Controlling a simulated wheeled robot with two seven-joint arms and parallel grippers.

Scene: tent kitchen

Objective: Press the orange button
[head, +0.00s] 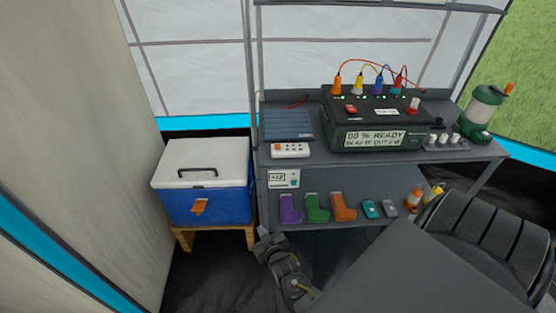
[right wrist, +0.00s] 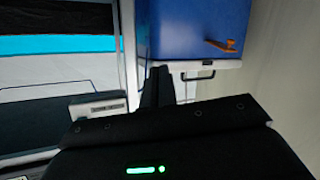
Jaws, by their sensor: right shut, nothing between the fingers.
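A black power box (head: 378,142) stands on the upper shelf; its display reads "80 % READY". On its top are an orange-red rocker switch (head: 351,109) and a white piece with a red top (head: 413,105). A white power strip (head: 290,150) with small orange-red marks lies left of the box. I cannot tell which of these is the orange button. My right gripper (head: 268,245) is low, between the cooler and the lower shelf, well below these controls. Its closed dark fingers show in the right wrist view (right wrist: 160,85), with nothing between them. My left gripper is not in view.
A blue cooler (head: 205,205) with a white lid and orange latch stands on a wooden stand at left. The lower shelf holds purple, green and orange boots (head: 317,209) and small devices. A green lantern (head: 484,108) stands at the upper shelf's right. Colored cables arch above the box.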

